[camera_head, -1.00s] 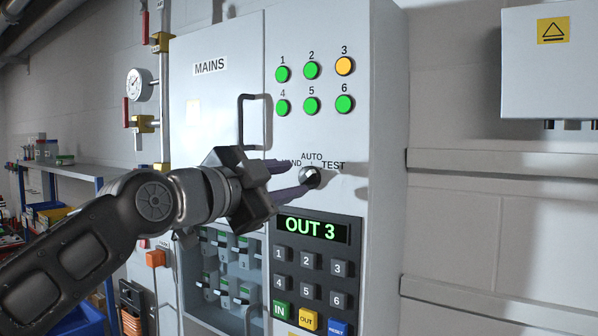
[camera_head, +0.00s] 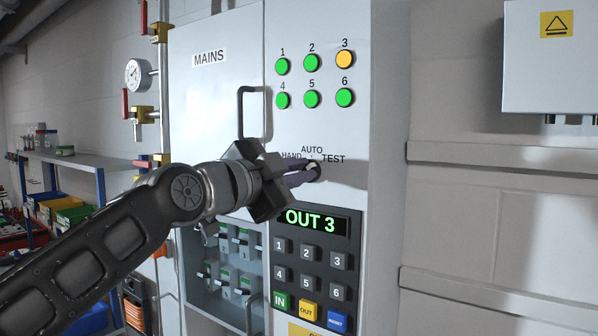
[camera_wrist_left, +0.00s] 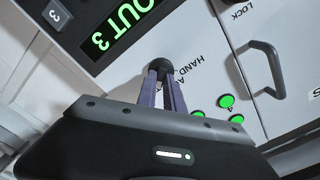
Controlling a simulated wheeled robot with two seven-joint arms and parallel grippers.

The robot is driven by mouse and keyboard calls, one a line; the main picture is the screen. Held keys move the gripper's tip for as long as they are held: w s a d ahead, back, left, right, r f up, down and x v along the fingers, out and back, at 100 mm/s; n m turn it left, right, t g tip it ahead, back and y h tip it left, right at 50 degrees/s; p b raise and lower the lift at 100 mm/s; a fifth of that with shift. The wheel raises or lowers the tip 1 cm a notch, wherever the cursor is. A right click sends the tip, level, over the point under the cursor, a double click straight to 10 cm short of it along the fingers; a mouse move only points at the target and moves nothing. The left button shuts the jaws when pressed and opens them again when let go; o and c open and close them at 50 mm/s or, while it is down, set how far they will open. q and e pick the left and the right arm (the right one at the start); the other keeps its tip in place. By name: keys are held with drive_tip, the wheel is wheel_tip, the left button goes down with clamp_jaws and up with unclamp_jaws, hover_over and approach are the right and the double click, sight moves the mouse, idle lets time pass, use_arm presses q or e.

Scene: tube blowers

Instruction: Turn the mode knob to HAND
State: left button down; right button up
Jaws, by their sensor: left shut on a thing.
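The mode knob (camera_head: 314,171) is a small dark round knob on the grey cabinet front, below the labels HAND, AUTO and TEST. My left gripper (camera_head: 308,176) reaches it from the left, and its purple-grey fingers are shut on the knob. In the left wrist view, the knob (camera_wrist_left: 160,67) sits between the fingertips of the left gripper (camera_wrist_left: 162,76). The fingers cover part of the knob, so I cannot tell which label its pointer faces. My right gripper is not in view.
Below the knob is a keypad panel (camera_head: 318,258) with a display reading OUT 3. Above are several green lamps (camera_head: 312,62) and one amber lamp (camera_head: 345,59). A door handle (camera_head: 242,112) stands out to the left. A grey wall box (camera_head: 550,88) hangs at right.

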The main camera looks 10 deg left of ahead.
use_arm(q)
drive_tip(key=shift+n, duration=0.6)
drive_tip(key=n, duration=0.2)
drive_tip(key=n+b, duration=0.1)
drive_tip(key=n, duration=0.4)
drive_tip(key=shift+w+a+r, duration=0.1)
drive_tip(key=shift+a, duration=0.15)
drive_tip(key=shift+w+a+n+p, duration=0.1)
drive_tip(key=shift+n+p, duration=0.1)
drive_tip(key=shift+n, duration=1.8)
drive_tip(key=shift+s+a+n+p, duration=0.1)
drive_tip(key=shift+n+p, duration=0.1)
drive_tip(key=shift+n, duration=1.8)
drive_tip(key=shift+w+a+n+p, duration=0.1)
drive_tip(key=shift+n+p, duration=0.1)
drive_tip(key=shift+n, duration=1.8)
